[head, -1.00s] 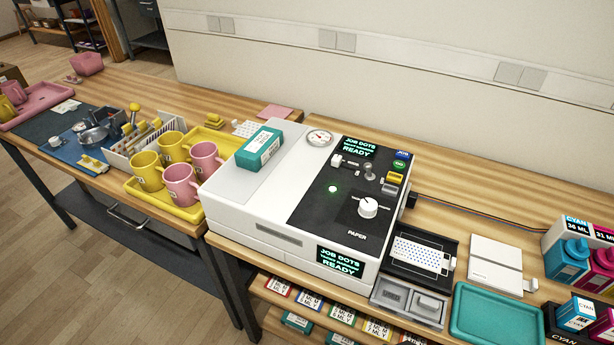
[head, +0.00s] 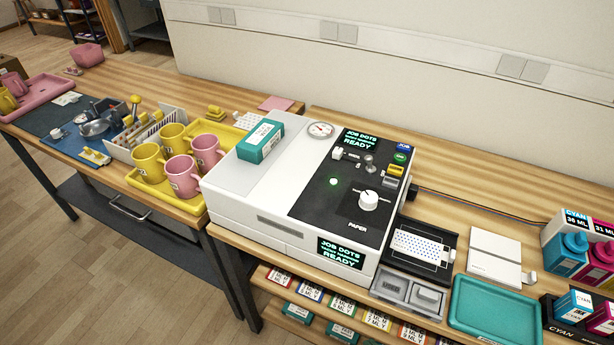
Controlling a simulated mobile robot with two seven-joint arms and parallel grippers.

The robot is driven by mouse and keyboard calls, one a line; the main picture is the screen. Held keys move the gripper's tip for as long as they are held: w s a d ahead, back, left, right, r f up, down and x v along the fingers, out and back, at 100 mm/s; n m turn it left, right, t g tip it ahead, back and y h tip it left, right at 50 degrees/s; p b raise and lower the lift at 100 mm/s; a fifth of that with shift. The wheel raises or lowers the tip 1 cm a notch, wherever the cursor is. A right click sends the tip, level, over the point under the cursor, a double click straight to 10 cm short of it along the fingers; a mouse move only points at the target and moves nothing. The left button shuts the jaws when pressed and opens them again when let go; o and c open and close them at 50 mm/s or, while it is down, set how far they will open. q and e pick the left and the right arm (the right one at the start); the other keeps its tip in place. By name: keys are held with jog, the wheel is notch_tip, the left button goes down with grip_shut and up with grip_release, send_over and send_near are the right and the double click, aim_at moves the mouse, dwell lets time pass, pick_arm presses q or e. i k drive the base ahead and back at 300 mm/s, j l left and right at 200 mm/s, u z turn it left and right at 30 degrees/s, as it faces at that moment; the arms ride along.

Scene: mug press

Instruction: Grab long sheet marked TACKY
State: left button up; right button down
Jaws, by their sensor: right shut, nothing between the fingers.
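No sheet with a readable TACKY mark shows in the head view. The low shelf (head: 262,312) under the machine holds a row of several labelled packs with coloured edges, one of them a label with a red edge (head: 280,277); their print is too small to read surely. A teal box (head: 261,141) with a white label lies on top of the white press machine (head: 262,212). The machine's displays read JOB DOTS and READY, and a green light is on. Neither of my grippers shows in this view.
A yellow tray (head: 137,182) with yellow and pink mugs stands left of the machine. Right of it are a black plate with a dotted white sheet (head: 421,248), a white pad (head: 495,254), an empty teal tray (head: 496,308) and ink bottles (head: 566,254). The floor in front is clear.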

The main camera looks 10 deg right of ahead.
aim_at(425, 249)
jog(key=z, duration=1.15)
